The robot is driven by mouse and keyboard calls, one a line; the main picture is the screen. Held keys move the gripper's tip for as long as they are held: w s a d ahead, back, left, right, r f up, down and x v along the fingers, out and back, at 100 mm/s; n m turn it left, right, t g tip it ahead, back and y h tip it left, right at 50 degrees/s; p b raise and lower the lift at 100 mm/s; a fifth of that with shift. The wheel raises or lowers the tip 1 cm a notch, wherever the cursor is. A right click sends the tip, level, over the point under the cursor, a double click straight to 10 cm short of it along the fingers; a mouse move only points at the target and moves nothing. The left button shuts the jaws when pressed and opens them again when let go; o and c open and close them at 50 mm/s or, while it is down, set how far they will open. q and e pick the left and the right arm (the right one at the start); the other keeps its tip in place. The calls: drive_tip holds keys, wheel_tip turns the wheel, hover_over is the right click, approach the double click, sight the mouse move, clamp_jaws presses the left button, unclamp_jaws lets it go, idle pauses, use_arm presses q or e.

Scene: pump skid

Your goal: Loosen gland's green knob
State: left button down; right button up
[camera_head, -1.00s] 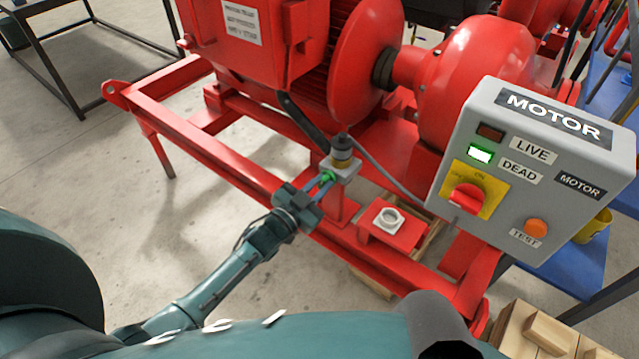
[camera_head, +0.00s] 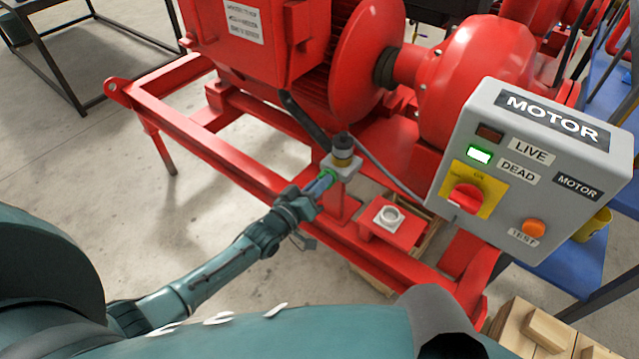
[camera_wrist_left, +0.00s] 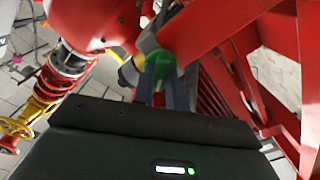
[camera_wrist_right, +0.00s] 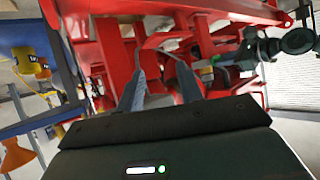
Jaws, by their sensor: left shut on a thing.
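The gland (camera_head: 346,165) is a small grey block with a brass ring and a dark cable fitting on top, on the red skid frame. Its green knob (camera_head: 328,174) faces my left arm and is mostly covered by the fingers in the head view. My left gripper (camera_head: 325,180) is shut on the knob. In the left wrist view the green knob (camera_wrist_left: 160,64) sits between the fingertips. My right gripper (camera_wrist_right: 162,75) is open with nothing between its fingers; it shows only in its own wrist view, with the red frame beyond.
A grey motor control box (camera_head: 535,170) stands at the right, with its DEAD lamp lit green and a red switch on yellow. Red frame rails (camera_head: 200,145) run close to my left arm.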

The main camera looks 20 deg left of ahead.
use_arm(q)
drive_tip(key=shift+a+f+n+b, duration=0.1)
drive_tip(key=shift+n+b, duration=0.85)
drive_tip(key=shift+n, duration=1.65)
drive_tip(key=shift+f+n+b, duration=0.1)
drive_tip(key=shift+n+b, duration=0.85)
drive_tip(key=shift+n, duration=1.65)
use_arm(e)
drive_tip(key=shift+w+a+f+m, duration=0.15)
drive_tip(key=shift+f+m, duration=0.35)
drive_tip(key=shift+f, duration=0.6)
use_arm(q)
drive_tip(key=c, duration=1.4)
unclamp_jaws()
